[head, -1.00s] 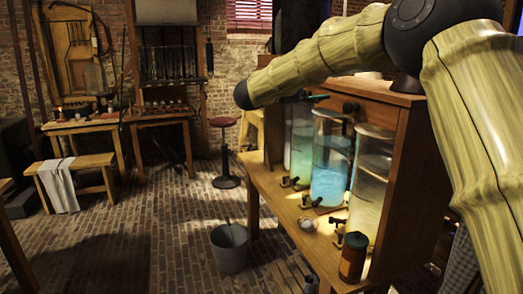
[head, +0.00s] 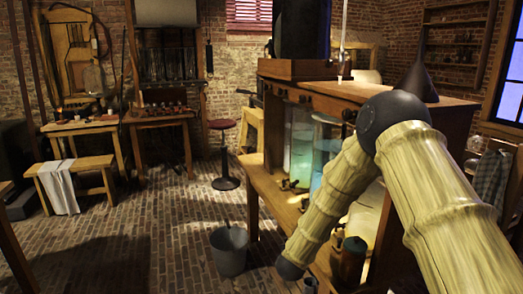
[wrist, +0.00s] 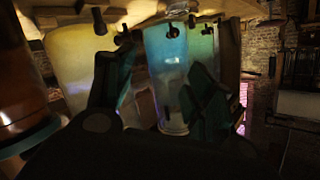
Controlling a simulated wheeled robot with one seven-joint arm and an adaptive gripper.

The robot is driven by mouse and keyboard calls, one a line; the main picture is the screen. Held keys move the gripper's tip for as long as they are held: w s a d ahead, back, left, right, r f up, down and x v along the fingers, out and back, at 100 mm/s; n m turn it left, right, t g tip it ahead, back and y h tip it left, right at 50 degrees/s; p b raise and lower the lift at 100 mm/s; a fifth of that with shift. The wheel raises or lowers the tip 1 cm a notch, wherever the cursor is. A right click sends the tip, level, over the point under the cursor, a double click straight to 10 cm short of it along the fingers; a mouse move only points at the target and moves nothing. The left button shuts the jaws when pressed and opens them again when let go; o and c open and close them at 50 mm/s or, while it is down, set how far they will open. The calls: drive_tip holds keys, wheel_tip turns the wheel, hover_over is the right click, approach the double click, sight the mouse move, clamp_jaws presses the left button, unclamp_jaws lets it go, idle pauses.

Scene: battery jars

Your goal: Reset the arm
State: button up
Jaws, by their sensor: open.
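My gripper (wrist: 157,85) shows in the wrist view with its two dark fingers spread apart and nothing between them. In the head view my arm bends down in front of the bench and the gripper itself cannot be made out. The glass jars stand on the bench shelf: a green one (head: 300,150), a blue one (head: 322,140) and a pale yellow one (head: 368,212), partly hidden by my arm. In the wrist view the picture is turned over; the yellow jar (wrist: 80,60) and blue jar (wrist: 165,55) lie behind the fingers. Contact cannot be told.
A brown bottle (head: 352,260) stands at the shelf's near end, close to my arm; it looms at the left in the wrist view (wrist: 25,85). A grey bucket (head: 229,250) and a red stool (head: 224,155) stand on the floor.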

drive_tip(key=s+d+f+n+g+y+p, duration=0.15)
drive_tip(key=s+f+n+g+y, duration=0.4)
drive_tip(key=s+f, duration=1.85)
drive_tip(key=s+d+f+n+g, duration=0.1)
drive_tip(key=s+g, duration=0.3)
drive_tip(key=s, duration=1.2)
drive_tip(key=s+d+f+n+g, duration=0.2)
drive_tip(key=s+d+n+g, duration=0.1)
drive_tip(key=s, duration=1.4)
drive_tip(key=shift+s+g+y+p, duration=0.2)
drive_tip(key=shift+g+y+p, duration=0.15)
drive_tip(key=shift+g, duration=0.3)
drive_tip(key=shift+s+d+f, duration=0.1)
